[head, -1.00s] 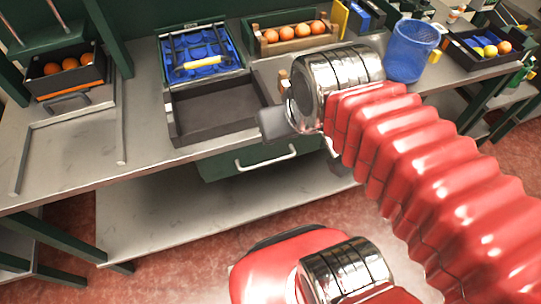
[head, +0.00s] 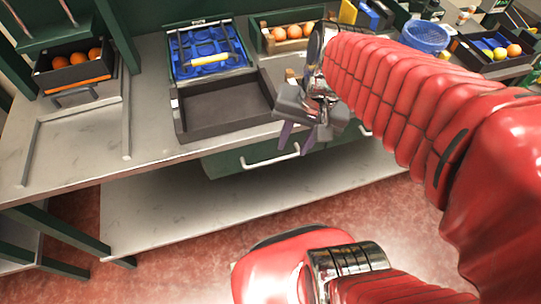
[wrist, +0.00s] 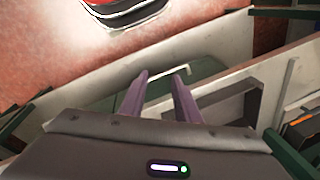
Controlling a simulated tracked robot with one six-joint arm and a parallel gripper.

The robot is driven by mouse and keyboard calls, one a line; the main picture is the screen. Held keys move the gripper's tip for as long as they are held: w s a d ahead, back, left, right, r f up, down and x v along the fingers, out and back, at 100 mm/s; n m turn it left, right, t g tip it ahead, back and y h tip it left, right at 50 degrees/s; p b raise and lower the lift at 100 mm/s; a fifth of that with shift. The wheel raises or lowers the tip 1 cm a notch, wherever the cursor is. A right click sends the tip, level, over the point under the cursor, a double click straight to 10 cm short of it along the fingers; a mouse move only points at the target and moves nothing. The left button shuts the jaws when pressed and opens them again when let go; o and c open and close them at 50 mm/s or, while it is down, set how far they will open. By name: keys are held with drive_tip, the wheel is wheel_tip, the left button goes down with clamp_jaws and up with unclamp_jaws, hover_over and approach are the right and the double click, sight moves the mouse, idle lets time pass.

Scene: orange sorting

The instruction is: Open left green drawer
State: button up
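The left green drawer (head: 228,160) is under the bench top and looks shut. Its pale bar handle (head: 270,161) runs across the front. My gripper (head: 296,147) is at the bench's front edge, beside the right end of this handle, with its purple fingers pointing down. In the wrist view the two fingers (wrist: 162,76) are apart with nothing between them. A green drawer front (wrist: 215,68) and a pale handle (wrist: 208,70) show past the fingertips there. I cannot tell whether a finger touches the handle.
An empty dark tray (head: 180,125) sits on the bench above the drawer. A blue crate (head: 178,58), a box of oranges (head: 262,42) and a blue basket (head: 425,37) stand behind. Another pale handle (head: 364,131) shows right of my gripper. A lower shelf (head: 180,218) runs beneath.

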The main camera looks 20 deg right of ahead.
wheel_tip(320, 180, down, 6)
drive_tip(key=w+d+m+g+y, duration=0.1)
drive_tip(key=m+g+y, duration=0.2)
drive_tip(key=m, duration=0.4)
drive_tip(key=m+t+y, duration=0.8)
drive_tip(key=m+y, duration=0.5)
drive_tip(key=m, duration=1.3)
approach(273, 160)
drive_tip(key=s+d+f, duration=0.1)
drive_tip(key=s+d, duration=0.1)
drive_tip(key=d, duration=0.2)
drive_tip(key=shift+w+a+f, duration=0.15)
drive_tip(key=shift+a+f, duration=0.05)
drive_tip(key=shift+a, duration=0.1)
drive_tip(key=x, duration=1.3)
drive_tip(key=shift+w+a+r, duration=0.2)
drive_tip(key=shift+w+a, duration=0.1)
drive_tip(key=shift+c, duration=0.2)
clamp_jaws()
